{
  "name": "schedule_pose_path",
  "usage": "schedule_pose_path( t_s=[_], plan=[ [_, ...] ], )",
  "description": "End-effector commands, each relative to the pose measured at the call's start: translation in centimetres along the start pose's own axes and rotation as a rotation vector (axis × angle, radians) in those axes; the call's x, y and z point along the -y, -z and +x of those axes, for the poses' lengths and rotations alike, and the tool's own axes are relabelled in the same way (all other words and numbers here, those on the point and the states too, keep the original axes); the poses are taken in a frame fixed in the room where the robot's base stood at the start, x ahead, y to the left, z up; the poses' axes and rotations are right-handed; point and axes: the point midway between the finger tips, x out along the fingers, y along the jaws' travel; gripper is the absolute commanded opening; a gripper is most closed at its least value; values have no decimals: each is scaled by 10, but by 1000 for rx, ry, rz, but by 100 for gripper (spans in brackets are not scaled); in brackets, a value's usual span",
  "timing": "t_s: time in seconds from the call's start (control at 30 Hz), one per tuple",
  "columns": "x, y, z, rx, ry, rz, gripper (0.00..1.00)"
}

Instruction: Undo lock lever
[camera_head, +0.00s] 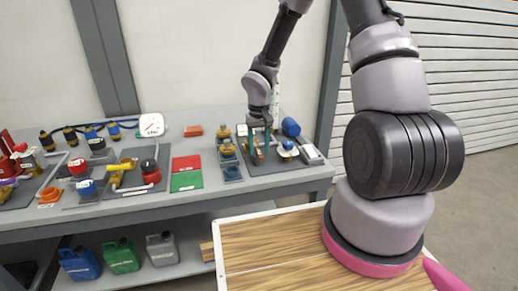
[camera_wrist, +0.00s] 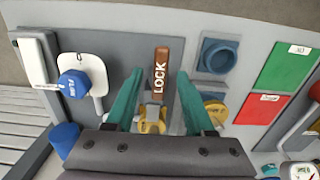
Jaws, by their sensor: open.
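The lock lever (camera_wrist: 159,76) shows in the wrist view as a brown bar with the word LOCK along it, on a dark grey plate. A yellow part (camera_wrist: 152,122) sits at its lower end, partly hidden by my gripper. My gripper (camera_wrist: 160,80) is open, with one green finger on each side of the lever and a gap visible on both sides. In the head view my gripper (camera_head: 261,132) is over the right part of the bench, and the lever is mostly hidden behind it there.
A blue knob (camera_wrist: 73,84) on a white plate is left of the lever. A blue square socket (camera_wrist: 216,55) is right of it. Green (camera_head: 186,181) and red (camera_head: 186,163) panels lie farther left on the bench (camera_head: 240,197). A wood-topped surface (camera_head: 270,245) is in front.

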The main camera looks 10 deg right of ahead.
Motion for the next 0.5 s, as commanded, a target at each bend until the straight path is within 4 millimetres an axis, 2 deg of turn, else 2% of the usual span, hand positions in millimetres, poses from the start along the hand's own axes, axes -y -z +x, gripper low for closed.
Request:
schedule_pose_path(
  t_s=[0.1,0.37,0.47,0.5],
  plan=[
    [0,0,6,-1,1,-1,54],
    [0,0,7,-1,1,0,54],
    [0,0,7,-1,1,0,19],
    [0,0,7,-1,1,0,4]
  ],
)
